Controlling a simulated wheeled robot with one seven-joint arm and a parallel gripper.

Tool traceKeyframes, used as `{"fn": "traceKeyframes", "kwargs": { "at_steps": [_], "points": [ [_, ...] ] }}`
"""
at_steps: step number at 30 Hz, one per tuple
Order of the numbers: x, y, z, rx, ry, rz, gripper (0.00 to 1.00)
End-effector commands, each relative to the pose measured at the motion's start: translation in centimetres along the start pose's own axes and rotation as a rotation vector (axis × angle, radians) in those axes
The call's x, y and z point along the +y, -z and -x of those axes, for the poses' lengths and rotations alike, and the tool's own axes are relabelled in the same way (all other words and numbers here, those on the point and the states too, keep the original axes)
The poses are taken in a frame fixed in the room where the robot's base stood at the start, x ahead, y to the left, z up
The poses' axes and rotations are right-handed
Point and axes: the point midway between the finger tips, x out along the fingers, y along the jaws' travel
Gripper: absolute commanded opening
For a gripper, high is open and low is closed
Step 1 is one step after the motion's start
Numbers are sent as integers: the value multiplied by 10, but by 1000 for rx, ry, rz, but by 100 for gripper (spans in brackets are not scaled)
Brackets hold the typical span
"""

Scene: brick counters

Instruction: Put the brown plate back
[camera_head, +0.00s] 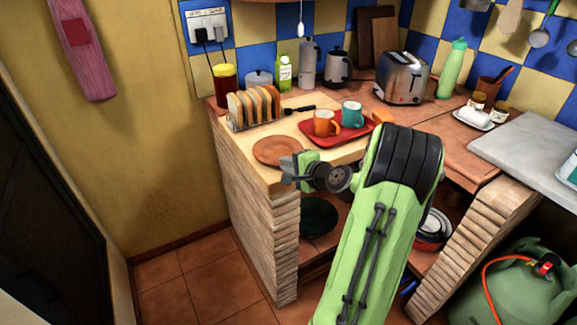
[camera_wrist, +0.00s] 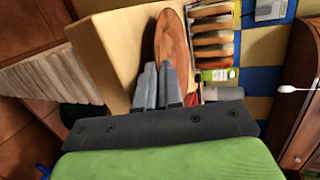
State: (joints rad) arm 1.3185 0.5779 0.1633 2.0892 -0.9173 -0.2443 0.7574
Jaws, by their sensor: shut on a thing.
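The brown plate (camera_head: 277,151) is round and lies at or just above the wooden board at the counter's front left corner. My gripper (camera_head: 297,163) reaches it from the right and is shut on its near edge. In the wrist view the plate (camera_wrist: 172,48) shows as a narrow brown oval, with the grey fingers of my gripper (camera_wrist: 160,80) at its rim. I cannot tell whether the plate's underside touches the board (camera_head: 252,160).
A toast rack (camera_head: 254,106) with bread slices stands just behind the plate. A red tray (camera_head: 338,130) holds an orange mug (camera_head: 326,123) and a teal mug (camera_head: 352,114) to the right. A dark-handled utensil (camera_head: 299,110) lies between. The counter's front edge is close.

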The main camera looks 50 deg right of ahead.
Motion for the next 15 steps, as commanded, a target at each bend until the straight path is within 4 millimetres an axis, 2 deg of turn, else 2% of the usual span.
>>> {"fn": "traceKeyframes", "kwargs": {
  "at_steps": [3, 4, 6, 15],
  "points": [
    [3, 0, -2, -1, 2, 1, 0],
    [3, 0, -1, 0, 0, 0, 9],
    [2, 0, -1, 0, 0, 0, 16],
    [-1, 0, 4, 1, -3, -2, 16]
  ]
}}
